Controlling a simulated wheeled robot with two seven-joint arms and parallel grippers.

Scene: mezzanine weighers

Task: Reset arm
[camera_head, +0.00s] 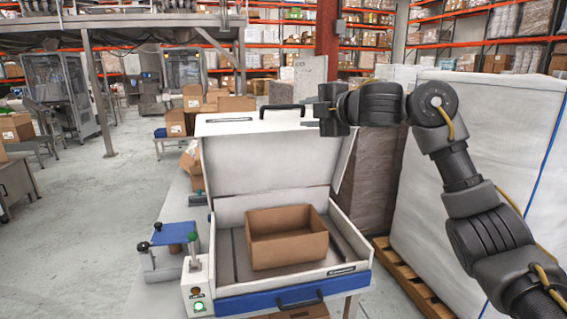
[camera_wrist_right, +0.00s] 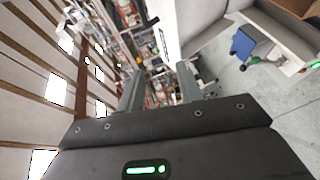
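My right arm comes in from the right in the head view. Its gripper (camera_head: 306,113) is held up in the air, pointing left, in front of the upper edge of a raised white lid (camera_head: 260,165). In the right wrist view the two fingers of this gripper (camera_wrist_right: 160,78) stand apart with nothing between them. My left gripper is in neither view.
The lid belongs to a white and blue machine (camera_head: 262,302); an open cardboard box (camera_head: 288,255) sits inside. A control post (camera_head: 196,290) and a blue-topped device (camera_head: 174,236) stand left of it. A wrapped pallet load (camera_head: 490,125) stands behind my right arm.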

